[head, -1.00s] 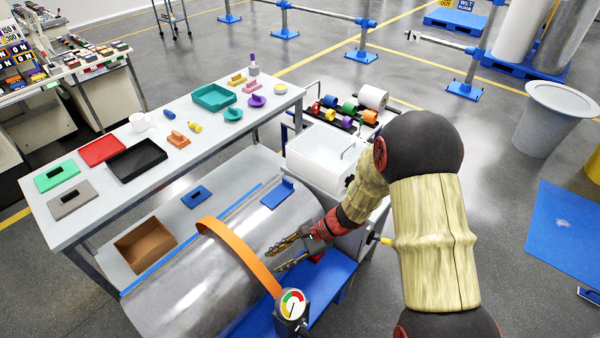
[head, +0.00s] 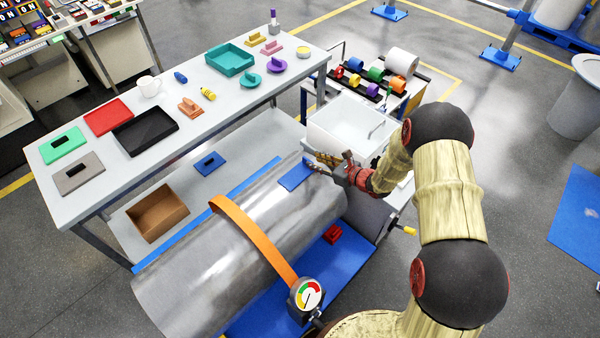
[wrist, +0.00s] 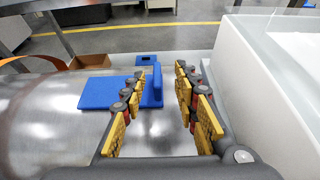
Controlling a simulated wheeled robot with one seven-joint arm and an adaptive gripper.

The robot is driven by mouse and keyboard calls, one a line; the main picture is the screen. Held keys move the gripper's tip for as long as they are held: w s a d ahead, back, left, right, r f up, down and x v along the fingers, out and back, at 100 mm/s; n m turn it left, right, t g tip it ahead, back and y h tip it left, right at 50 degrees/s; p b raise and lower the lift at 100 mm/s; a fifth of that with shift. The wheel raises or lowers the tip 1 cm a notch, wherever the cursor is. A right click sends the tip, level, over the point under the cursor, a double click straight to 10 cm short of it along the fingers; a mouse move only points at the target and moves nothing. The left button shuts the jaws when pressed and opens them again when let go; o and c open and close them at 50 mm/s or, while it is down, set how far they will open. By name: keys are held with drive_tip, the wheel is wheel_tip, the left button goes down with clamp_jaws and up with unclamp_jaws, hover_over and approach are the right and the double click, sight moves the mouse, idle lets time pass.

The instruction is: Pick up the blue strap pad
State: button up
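The blue strap pad (head: 297,176), a flat plate with an upright ridge, lies on the right end of the big metal cylinder (head: 190,265). In the wrist view the pad (wrist: 97,93) shows its ridge in the gap between my finger lines. My gripper (head: 318,162) is open at the pad's right end in the head view. In the wrist view my gripper (wrist: 160,95) has yellow-padded fingers spread apart on either side of the ridge, with nothing gripped. The left finger hides part of the plate. Contact with the pad cannot be told.
A white bin (head: 335,135) stands close right of my gripper. An orange strap (head: 255,235) with a gauge (head: 307,294) crosses the cylinder. Another blue plate with a slot (head: 210,164) and a brown open box (head: 157,212) lie on the lower shelf. A loaded table (head: 90,190) stands behind.

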sight(308, 159)
drive_tip(key=x, duration=0.2)
drive_tip(key=b+x, duration=0.1)
drive_tip(key=shift+a+f, duration=0.35)
drive_tip(key=shift+f, duration=0.1)
drive_tip(key=shift+w+a+f, duration=0.1)
drive_tip(key=shift+w+a, duration=0.2)
drive_tip(key=shift+w, duration=0.05)
drive_tip(key=shift+c, duration=0.7)
clamp_jaws()
